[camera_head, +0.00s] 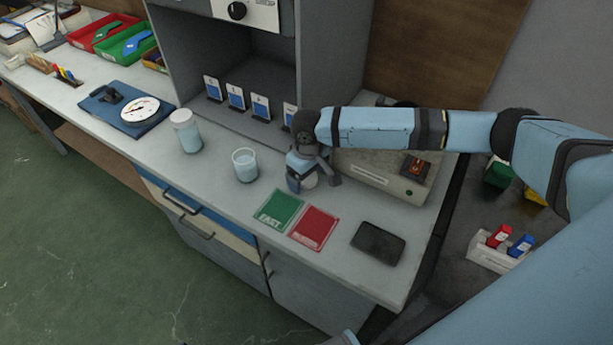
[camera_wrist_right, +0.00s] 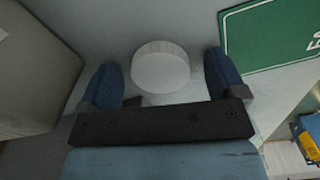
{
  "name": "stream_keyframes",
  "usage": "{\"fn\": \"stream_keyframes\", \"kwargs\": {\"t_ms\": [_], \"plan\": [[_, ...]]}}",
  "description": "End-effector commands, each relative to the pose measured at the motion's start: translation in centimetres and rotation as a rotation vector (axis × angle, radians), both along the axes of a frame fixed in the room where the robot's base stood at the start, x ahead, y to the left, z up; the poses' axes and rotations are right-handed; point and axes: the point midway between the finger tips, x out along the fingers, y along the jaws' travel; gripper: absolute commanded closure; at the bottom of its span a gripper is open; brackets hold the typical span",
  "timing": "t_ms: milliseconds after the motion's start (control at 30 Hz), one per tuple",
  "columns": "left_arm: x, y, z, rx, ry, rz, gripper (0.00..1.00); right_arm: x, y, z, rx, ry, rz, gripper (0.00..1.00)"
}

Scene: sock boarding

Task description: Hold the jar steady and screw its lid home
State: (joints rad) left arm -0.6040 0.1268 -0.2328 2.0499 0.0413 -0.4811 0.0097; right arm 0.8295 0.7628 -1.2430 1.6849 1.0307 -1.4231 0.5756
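An open clear jar (camera_head: 245,166) with pale blue contents stands upright on the bench, left of my right gripper. A white round lid (camera_wrist_right: 160,68) lies on the bench under my right gripper; in the head view only a part of the lid (camera_head: 309,181) shows below the fingers. My right gripper (camera_head: 313,178) points down over the lid. In the wrist view its two blue fingers (camera_wrist_right: 160,82) stand apart on either side of the lid, with a gap at each side. My left gripper is not in view.
A second jar (camera_head: 188,136) with a white lid stands left of the open jar. Green (camera_head: 279,208) and red (camera_head: 314,228) cards and a dark flat pad (camera_head: 378,243) lie in front. A grey box-shaped device (camera_head: 375,172) is close behind my right gripper.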

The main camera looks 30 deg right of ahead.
Motion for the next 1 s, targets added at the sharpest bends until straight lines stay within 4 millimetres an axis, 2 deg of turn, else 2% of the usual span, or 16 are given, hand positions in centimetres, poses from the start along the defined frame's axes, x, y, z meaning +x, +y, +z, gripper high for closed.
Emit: {"fn": "stream_keyframes", "kwargs": {"t_ms": [33,200,233,667,867,1000], "plan": [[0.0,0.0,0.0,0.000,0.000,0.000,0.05,0.0,0.0,0.0,0.000,0.000,0.000,0.20],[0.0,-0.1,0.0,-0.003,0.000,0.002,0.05,0.0,0.0,0.0,0.000,0.000,0.000,0.59],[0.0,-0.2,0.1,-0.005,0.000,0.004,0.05,0.0,0.0,0.0,0.000,0.000,0.000,0.62],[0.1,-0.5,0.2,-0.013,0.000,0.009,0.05,0.0,0.0,0.6,0.001,-0.001,0.000,0.63],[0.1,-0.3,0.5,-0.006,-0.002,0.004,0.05,0.0,0.0,3.2,0.002,-0.002,0.000,0.63],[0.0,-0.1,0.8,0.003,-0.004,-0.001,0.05,0.1,0.0,6.7,0.001,-0.005,0.000,0.63]]}}
